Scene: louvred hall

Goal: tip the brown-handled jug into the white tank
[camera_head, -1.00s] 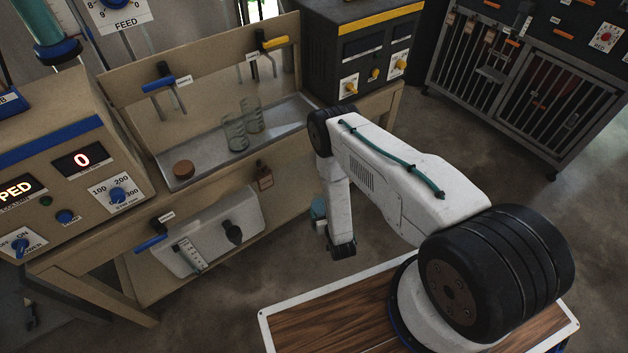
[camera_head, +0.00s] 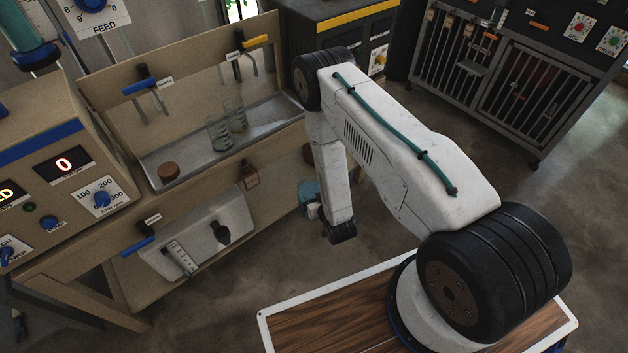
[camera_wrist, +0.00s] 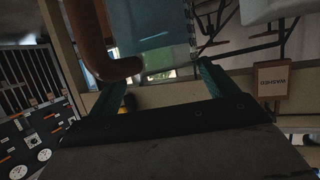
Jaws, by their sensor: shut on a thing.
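The jug is a translucent blue-teal vessel (camera_wrist: 150,25) with a thick brown handle (camera_wrist: 92,40), at the top of the wrist view. My gripper (camera_wrist: 160,72) is shut on the jug, with one teal finger on each side. In the head view the jug (camera_head: 309,190) shows partly behind my forearm, right of the bench's lower shelf, and its handle and tilt cannot be made out.
A bench tray (camera_head: 190,187) above the tank holds two glass jars (camera_head: 218,133) and a brown disc (camera_head: 168,172). A hanging tag (camera_head: 249,175) is on the bench front. Open floor lies before the bench.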

